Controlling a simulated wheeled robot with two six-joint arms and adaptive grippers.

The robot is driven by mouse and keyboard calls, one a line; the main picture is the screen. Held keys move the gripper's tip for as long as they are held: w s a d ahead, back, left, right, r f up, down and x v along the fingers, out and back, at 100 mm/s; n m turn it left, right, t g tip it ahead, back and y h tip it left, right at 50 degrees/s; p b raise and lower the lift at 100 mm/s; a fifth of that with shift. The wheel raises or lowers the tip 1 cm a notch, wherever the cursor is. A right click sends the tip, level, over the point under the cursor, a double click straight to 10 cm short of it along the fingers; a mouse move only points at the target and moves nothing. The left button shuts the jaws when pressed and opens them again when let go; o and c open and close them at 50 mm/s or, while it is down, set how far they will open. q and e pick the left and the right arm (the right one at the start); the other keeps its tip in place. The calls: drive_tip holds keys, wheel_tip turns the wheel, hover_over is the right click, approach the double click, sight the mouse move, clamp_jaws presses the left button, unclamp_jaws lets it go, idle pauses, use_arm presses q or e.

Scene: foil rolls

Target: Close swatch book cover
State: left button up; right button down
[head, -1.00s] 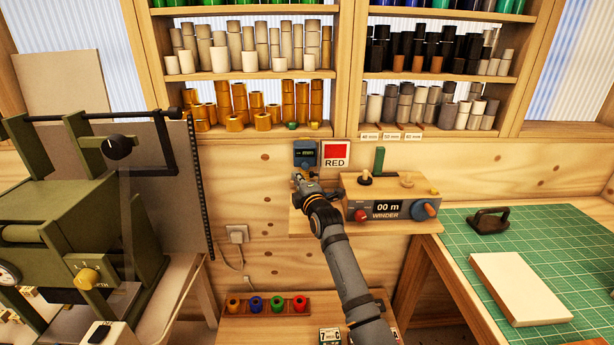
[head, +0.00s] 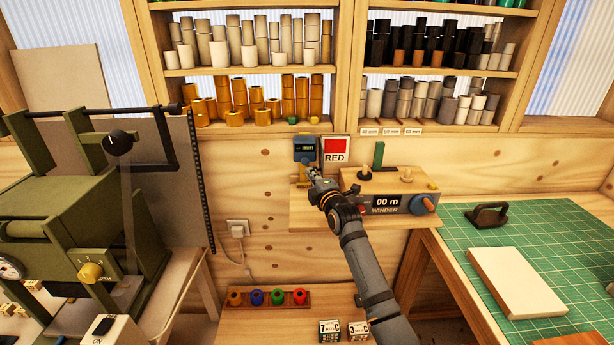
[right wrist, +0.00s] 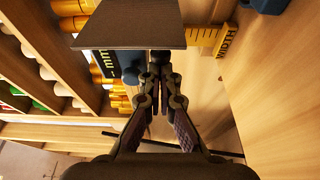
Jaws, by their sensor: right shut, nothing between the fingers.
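A pale cream, book-like slab (head: 517,282) lies flat on the green cutting mat at the right of the head view. It is the likeliest swatch book, but I cannot tell its cover apart from its pages. My right gripper (head: 312,172) is well away from it, in front of the small wall shelf, beside the blue gauge (head: 305,150) and the RED card (head: 336,150). In the right wrist view my right gripper (right wrist: 160,62) is shut and empty, its tips close to a dark flat plate (right wrist: 130,28). I cannot tell whether they touch. My left gripper is out of view.
The winder (head: 388,203) stands on the shelf right of my gripper. A green machine (head: 75,225) fills the left side. A black-handled tool (head: 488,217) sits on the cutting mat (head: 590,255). A rack of coloured rolls (head: 268,298) is below. A yellow WIDTH scale (right wrist: 222,40) shows in the wrist view.

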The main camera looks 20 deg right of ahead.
drive_tip(key=s+d+b, duration=0.1)
drive_tip(key=d+b, duration=0.2)
drive_tip(key=d, duration=0.2)
drive_tip(key=shift+s+d, duration=0.4)
idle(0.6)
